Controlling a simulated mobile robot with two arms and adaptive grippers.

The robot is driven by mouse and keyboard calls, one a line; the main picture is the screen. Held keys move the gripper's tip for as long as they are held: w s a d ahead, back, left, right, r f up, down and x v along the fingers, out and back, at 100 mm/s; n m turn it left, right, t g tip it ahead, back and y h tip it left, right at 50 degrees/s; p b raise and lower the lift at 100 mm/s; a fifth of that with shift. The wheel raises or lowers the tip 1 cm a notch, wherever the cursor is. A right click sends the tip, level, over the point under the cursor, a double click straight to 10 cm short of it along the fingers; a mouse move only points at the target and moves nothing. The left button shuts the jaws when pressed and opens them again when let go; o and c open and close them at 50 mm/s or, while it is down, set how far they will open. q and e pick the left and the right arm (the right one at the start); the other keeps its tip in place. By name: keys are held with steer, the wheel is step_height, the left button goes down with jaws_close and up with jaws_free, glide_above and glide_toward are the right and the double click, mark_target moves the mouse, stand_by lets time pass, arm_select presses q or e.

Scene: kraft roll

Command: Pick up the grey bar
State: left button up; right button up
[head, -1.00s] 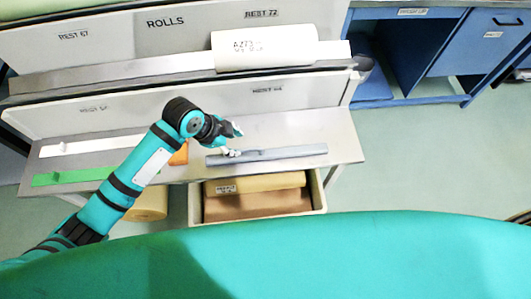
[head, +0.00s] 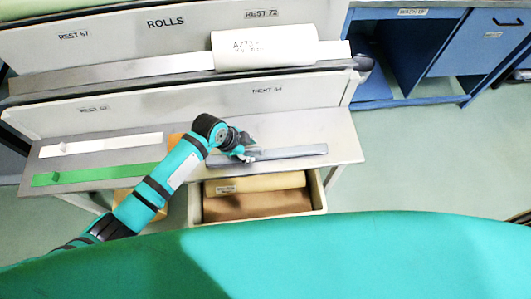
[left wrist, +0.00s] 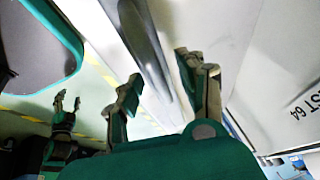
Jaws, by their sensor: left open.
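The grey bar (head: 290,153) lies flat on the pale lower shelf, right of the white and green bars. My left gripper (head: 245,156) is over its left part and hides some of it. In the left wrist view the grey bar (left wrist: 150,50) runs between the two spread fingers of the left gripper (left wrist: 165,88), which is open and empty. I cannot tell how far above the bar the fingertips are. My right gripper (left wrist: 67,104) shows low at the left of the left wrist view, fingers apart and empty, away from the bar.
A white bar (head: 100,145) and a green bar (head: 100,174) lie on the shelf's left side. An orange piece (head: 175,139) is partly behind my arm. A white roll (head: 265,47) rests above. An open drawer with kraft rolls (head: 257,184) is below the shelf's front edge.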

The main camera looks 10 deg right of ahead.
arm_select(q)
jaws_close()
stand_by(0.5)
